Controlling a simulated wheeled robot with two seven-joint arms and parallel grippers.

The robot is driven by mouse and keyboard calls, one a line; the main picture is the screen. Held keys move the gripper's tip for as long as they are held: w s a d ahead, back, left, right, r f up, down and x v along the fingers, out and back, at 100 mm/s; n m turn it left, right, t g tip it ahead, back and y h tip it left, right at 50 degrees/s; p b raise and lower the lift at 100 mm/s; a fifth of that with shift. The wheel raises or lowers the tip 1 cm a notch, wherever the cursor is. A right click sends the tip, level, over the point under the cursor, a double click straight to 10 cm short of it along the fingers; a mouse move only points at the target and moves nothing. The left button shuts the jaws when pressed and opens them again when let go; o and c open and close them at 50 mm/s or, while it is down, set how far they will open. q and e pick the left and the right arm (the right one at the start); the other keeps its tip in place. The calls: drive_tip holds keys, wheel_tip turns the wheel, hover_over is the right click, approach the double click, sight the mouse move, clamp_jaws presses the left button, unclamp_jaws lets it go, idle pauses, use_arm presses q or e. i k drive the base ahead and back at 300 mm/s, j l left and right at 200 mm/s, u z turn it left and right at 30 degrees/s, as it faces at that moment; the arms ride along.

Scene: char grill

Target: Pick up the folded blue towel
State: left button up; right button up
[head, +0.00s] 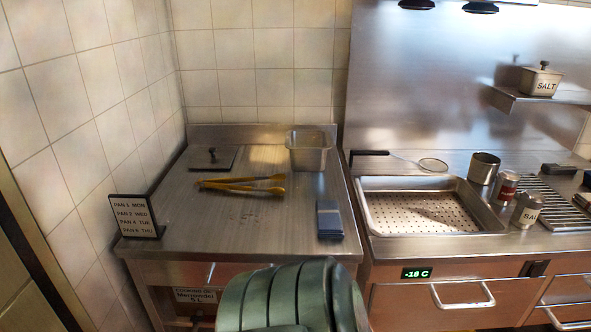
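The folded blue towel (329,220) lies on the steel counter (262,225), near its front right corner. It is a small, narrow dark-blue stack with its long side running front to back. Nothing touches it from above, and all of its top shows. Neither my left nor my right gripper can be seen in the head view.
Yellow-handled tongs (243,185) lie behind and left of the towel. A steel container (309,150) stands at the back, and a sign (135,217) at the front left. A perforated pan (430,208) sits to the right. The counter left of the towel is clear.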

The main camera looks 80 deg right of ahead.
sight(329, 223)
drive_tip(key=z, duration=2.95)
